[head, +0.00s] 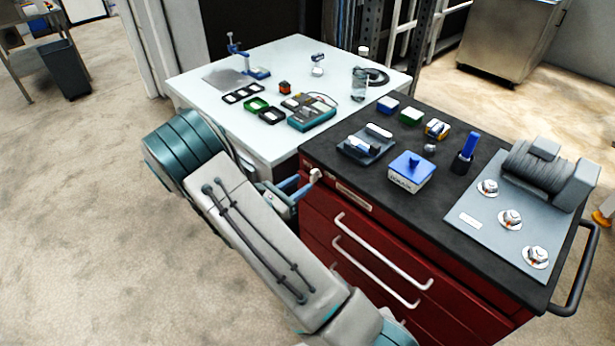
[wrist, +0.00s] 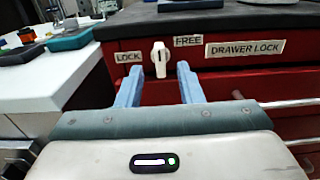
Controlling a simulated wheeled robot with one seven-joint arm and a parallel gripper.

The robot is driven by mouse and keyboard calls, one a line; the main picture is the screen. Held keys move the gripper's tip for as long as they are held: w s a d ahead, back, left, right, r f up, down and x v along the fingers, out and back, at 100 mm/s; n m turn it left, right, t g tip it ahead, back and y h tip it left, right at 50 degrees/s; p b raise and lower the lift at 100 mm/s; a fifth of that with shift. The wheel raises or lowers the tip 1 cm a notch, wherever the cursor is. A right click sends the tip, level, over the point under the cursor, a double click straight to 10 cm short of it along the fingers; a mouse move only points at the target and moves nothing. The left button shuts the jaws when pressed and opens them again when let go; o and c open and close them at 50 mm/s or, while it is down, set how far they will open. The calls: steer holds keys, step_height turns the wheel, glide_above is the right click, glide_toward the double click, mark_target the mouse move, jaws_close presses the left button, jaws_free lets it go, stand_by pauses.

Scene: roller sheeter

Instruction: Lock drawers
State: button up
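The red drawer cabinet (head: 330,229) stands at the right with its drawers flush as far as I see. Its white lock knob (wrist: 160,58) points upright between a LOCK label (wrist: 129,57) on the left and a FREE label (wrist: 188,41) at the upper right. A DRAWER LOCK plate (wrist: 245,48) is further right. In the head view the knob (head: 315,175) shows at the cabinet's upper left corner. My gripper (wrist: 156,80) is open, its two blue fingers to either side of and just below the knob, with nothing held. Whether a finger touches the knob cannot be told.
Silver drawer handles (head: 385,250) stick out below and right of the lock. A white table (head: 215,105) with tools stands close on the left. The dark cabinet top (head: 430,205) holds small boxes and a roller machine (head: 545,175).

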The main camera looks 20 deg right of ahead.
mark_target(311, 177)
steer(key=shift+x, duration=1.9)
jaws_close()
